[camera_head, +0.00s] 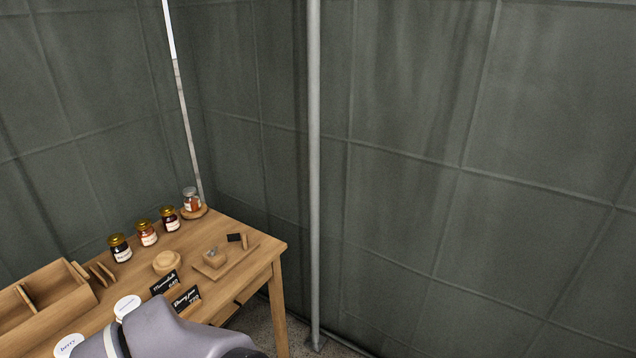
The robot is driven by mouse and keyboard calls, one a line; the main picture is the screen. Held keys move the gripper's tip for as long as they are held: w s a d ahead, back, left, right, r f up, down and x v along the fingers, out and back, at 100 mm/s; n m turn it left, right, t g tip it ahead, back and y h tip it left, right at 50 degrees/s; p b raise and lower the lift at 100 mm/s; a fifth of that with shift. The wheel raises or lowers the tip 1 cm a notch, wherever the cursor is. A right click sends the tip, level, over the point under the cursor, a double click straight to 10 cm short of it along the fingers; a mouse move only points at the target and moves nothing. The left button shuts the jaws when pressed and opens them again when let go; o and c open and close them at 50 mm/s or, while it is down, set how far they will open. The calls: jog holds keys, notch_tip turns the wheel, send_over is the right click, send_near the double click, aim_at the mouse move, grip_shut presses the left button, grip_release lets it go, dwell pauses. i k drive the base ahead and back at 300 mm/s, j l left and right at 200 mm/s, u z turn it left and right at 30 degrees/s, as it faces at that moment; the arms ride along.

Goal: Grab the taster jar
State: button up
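A small jar (191,199) with orange-red contents and a pale top stands upright on a round wooden board (203,212) at the table's far corner. It differs from the gold-lidded jars beside it and looks like the taster jar, though its label is too small to read. Three jars with gold lids stand in a row to its left: a dark red one (170,219), an orange one (147,233) and a near-black one (120,248). My grey arm shows at the bottom edge, apart from the jars. My gripper is not in view.
The wooden table (215,233) also holds a round wooden piece (166,262), a board (237,259) with small items, black signs (185,298), white round labels (127,306) and a wooden crate (45,305). A metal pole (314,180) stands right of the table.

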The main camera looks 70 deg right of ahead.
aim_at(192, 204)
jog(key=z, duration=1.4)
jog(key=i+l+u, duration=1.2)
jog(key=l+u, duration=0.25)
jog(key=l, duration=0.2)
